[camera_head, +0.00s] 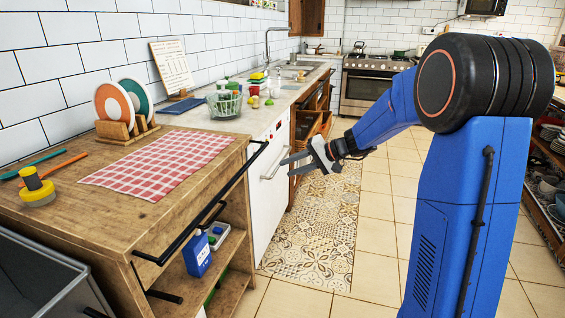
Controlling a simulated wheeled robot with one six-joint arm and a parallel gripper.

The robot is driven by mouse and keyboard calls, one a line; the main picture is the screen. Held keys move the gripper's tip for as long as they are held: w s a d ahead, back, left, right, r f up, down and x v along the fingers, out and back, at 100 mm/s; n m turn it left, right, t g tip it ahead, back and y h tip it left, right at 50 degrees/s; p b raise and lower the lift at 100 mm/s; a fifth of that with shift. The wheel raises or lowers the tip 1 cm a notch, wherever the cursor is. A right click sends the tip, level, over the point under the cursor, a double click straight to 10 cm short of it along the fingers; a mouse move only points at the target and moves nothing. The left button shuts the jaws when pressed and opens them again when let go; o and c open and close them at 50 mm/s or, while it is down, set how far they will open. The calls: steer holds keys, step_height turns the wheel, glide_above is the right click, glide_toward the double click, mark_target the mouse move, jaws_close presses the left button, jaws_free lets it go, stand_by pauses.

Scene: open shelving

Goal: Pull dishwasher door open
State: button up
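The dishwasher has a white front door (266,208) set between the wooden counter unit and the drawers further back. It looks shut and upright. A light bar handle (268,175) runs across its upper part. My gripper (286,168) reaches in from the right at handle height. Its two grey fingers are apart and point left at the door, with the tips close to the handle. I cannot tell whether they touch it or stand around it. No object shows between the fingers.
A wooden counter (100,215) with a black rail (205,212) stands at the near left. Wooden drawers (308,125) are beyond the dishwasher. A patterned mat (315,235) and clear tiled floor (385,205) lie in front. Shelves with dishes (548,185) line the right side.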

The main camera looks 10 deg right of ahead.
steer(key=w+d+f+m+t, duration=0.3)
steer(key=w+d+f, duration=0.45)
steer(key=w, duration=0.45)
steer(key=w+d+f+m+t, duration=0.35)
steer(key=w+d+f, duration=0.4)
steer(key=w, duration=0.45)
steer(key=shift+n+h, duration=0.3)
steer(key=shift+n, duration=0.05)
steer(key=x, duration=1.1)
steer(key=r+x, duration=0.1)
steer(key=x, duration=0.4)
steer(key=shift+w+a+f, duration=0.1)
steer(key=shift+w+a, duration=0.05)
steer(key=shift+a, duration=0.15)
jaws_close()
